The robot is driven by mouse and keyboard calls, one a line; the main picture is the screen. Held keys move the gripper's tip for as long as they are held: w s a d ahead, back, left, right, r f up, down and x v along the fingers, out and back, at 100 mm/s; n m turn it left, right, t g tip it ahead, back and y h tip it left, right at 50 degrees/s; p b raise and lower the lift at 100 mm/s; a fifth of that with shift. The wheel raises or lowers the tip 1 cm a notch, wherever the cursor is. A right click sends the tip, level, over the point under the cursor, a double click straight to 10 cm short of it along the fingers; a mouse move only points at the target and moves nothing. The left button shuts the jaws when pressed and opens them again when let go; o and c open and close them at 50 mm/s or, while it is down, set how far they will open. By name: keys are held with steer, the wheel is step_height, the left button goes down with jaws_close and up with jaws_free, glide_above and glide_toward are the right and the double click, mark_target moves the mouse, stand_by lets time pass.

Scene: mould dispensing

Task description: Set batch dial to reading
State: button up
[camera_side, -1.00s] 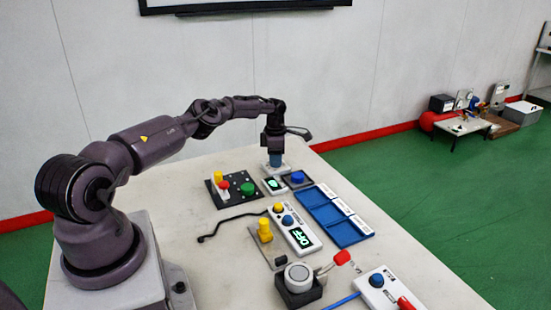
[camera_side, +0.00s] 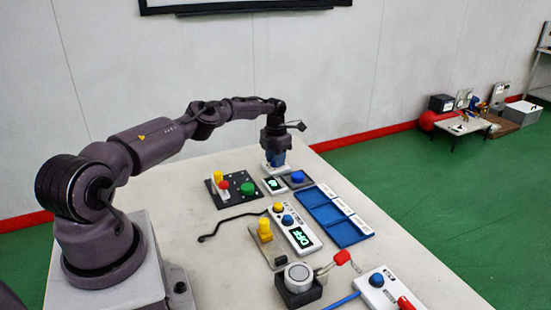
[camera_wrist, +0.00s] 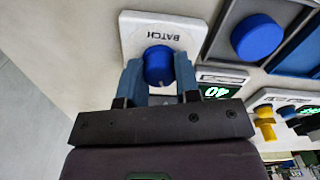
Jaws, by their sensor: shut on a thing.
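The batch dial (camera_wrist: 159,66) is a round blue knob on a white plate (camera_wrist: 133,37) lettered BATCH, at the top middle of the wrist view. My gripper (camera_wrist: 160,75) is shut on the dial, with one blue-grey finger on each side of it. In the side view my gripper (camera_side: 275,158) points down over the far end of the bench, and its fingers hide most of the dial there. A small lit display (camera_side: 274,184) stands just in front of the dial. It also shows in the wrist view (camera_wrist: 216,92), but I cannot read its figure surely.
A blue button in a grey tray (camera_side: 310,184) is close on the right. A black panel (camera_side: 228,201) with red, yellow and green controls is on the left. A blue compartment tray (camera_side: 345,233) and a box reading OFF (camera_side: 311,247) are nearer.

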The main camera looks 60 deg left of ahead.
steer(key=n, duration=0.4)
steer(key=shift+w+n, duration=0.1)
steer(key=shift+n, duration=1.7)
steer(key=shift+r, duration=0.1)
steer(key=o, duration=0.9)
step_height(320, 180, up, 13)
steer(key=shift+f, duration=0.1)
